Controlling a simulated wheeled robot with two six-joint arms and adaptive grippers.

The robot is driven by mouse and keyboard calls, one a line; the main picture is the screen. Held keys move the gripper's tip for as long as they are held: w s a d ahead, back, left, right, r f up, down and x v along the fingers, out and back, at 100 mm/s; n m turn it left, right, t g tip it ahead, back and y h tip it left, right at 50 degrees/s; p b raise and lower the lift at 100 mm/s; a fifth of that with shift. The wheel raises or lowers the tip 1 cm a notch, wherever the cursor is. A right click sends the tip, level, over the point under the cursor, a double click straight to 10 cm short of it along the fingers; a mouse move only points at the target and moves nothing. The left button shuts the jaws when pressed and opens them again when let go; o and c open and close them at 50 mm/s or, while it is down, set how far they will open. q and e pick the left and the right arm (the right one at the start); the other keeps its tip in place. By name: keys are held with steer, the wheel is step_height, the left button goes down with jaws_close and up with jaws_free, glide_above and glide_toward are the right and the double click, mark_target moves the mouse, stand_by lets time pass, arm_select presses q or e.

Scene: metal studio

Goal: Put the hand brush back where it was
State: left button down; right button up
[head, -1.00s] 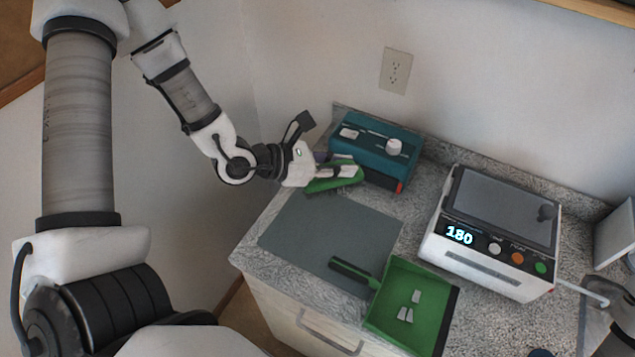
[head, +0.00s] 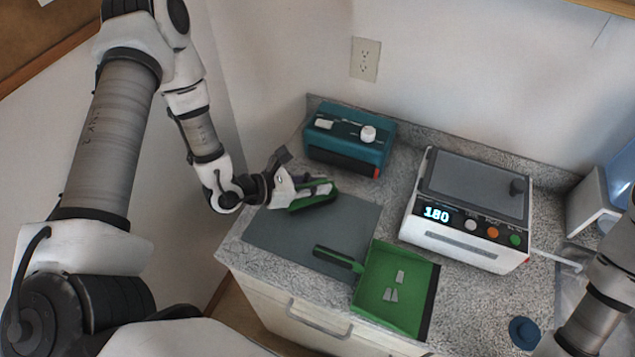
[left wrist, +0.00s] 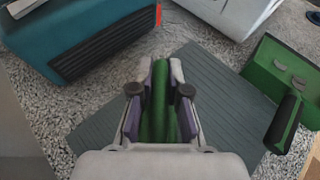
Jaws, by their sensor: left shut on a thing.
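The hand brush (head: 317,198) is green and long. My left gripper (head: 307,189) is shut on it; in the left wrist view the brush (left wrist: 159,95) lies between the two purple-lined fingers. The brush is over the back part of the grey mat (head: 290,242), in front of the teal box. I cannot tell whether it touches the mat. Part of it is hidden by the fingers. My right arm shows at the lower right edge in the head view, but its gripper is out of frame.
A green dustpan (head: 420,312) with several pale chips lies right of the mat, its dark handle pointing left. The teal box (head: 340,150) stands at the back. A white device (head: 465,240) reading 180 is at right. A blue round object (head: 525,332) is at the lower right.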

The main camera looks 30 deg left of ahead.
arm_select(q)
steer(key=c, duration=1.2)
jaws_free()
steer(key=shift+f, duration=0.15)
steer(key=shift+o, duration=0.2)
steer(key=shift+r+p, duration=0.4)
steer(key=shift+p, duration=0.05)
steer(key=p+v, duration=0.4)
steer(key=v, duration=0.1)
steer(key=p+v, duration=0.3)
steer(key=shift+w+r, duration=0.2)
steer(key=shift+r, duration=0.2)
steer(key=s+a, duration=0.1)
steer(key=s+a+p, duration=0.1)
steer(key=s, duration=0.1)
steer(key=shift+s+a+r, duration=0.1)
steer(key=shift+a+r, duration=0.05)
steer(key=shift+a, duration=0.05)
